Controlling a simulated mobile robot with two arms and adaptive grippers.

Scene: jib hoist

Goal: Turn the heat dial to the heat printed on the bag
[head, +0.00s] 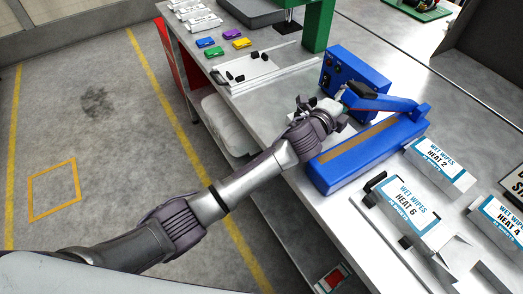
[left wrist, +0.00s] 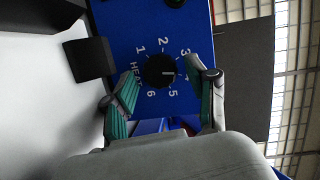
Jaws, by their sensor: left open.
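The heat dial (left wrist: 158,70) is a black round knob on the blue sealer's control box (left wrist: 115,20). Numbers 1 to 6 ring it, and its white mark points right, towards where 4 is, partly covered by a finger. My left gripper (head: 322,108) is open, its green-padded fingers on either side of the dial in the left wrist view; I cannot tell if they touch it. In the head view, the bag reading HEAT 6 (head: 407,208) lies on a holder with black clips. Other bags read HEAT 2 (head: 440,160) and HEAT 4 (head: 502,222). My right gripper is not in view.
The blue sealer (head: 375,153) with its raised lever arm (head: 385,102) stands on the grey bench. A white plate with black clips (head: 252,69), coloured clips and white packets lie towards the back left. A green post (head: 317,28) stands behind. The floor at left is clear.

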